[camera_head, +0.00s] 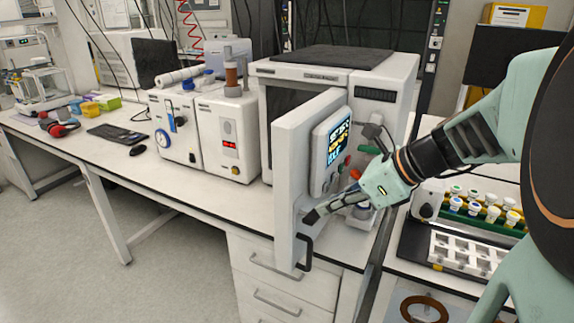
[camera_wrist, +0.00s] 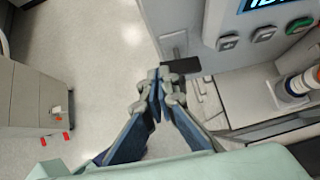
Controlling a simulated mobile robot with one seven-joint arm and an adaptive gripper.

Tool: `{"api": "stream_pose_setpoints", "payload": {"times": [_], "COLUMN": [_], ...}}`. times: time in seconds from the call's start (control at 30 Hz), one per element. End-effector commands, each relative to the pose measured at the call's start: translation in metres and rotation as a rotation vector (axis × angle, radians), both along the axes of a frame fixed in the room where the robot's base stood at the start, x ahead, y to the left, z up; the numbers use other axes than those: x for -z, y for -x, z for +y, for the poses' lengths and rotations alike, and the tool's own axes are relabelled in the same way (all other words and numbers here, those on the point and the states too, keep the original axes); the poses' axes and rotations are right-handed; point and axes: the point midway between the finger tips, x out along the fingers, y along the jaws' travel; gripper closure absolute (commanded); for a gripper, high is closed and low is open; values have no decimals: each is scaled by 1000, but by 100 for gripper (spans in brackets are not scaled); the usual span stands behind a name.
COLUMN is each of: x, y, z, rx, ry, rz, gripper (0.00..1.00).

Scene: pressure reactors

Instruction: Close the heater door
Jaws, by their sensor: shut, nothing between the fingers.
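The heater (camera_head: 345,62) is a white box with a dark top on the bench, and its dark opening is partly visible. Its white door (camera_head: 291,170) stands open, swung out toward the front. The door carries a display panel (camera_head: 338,140) and a black handle (camera_head: 304,252) low on its edge. My gripper (camera_head: 312,216) is shut and empty on the display side of the door, by its outer edge above the handle. In the wrist view the closed fingertips (camera_wrist: 160,84) point at the door beside a black part (camera_wrist: 180,66). I cannot tell whether they touch the door.
A rack of capped vials (camera_head: 485,208) and a white tray (camera_head: 468,252) stand right of my gripper. White instruments (camera_head: 225,130) stand left of the heater. Drawers (camera_head: 285,270) are below the bench. The floor at the front left is clear.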

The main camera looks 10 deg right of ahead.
Motion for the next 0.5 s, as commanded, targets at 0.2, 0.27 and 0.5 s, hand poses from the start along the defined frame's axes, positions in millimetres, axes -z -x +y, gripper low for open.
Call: {"api": "stream_pose_setpoints", "payload": {"times": [0.2, 0.27, 0.5], "x": [17, 16, 15], "y": [-17, -23, -34], "z": [22, 29, 42], "rx": [-5, -4, -1], "ry": [2, 1, 0], "rz": [-1, -1, -1], "gripper": [100, 100, 100]}}
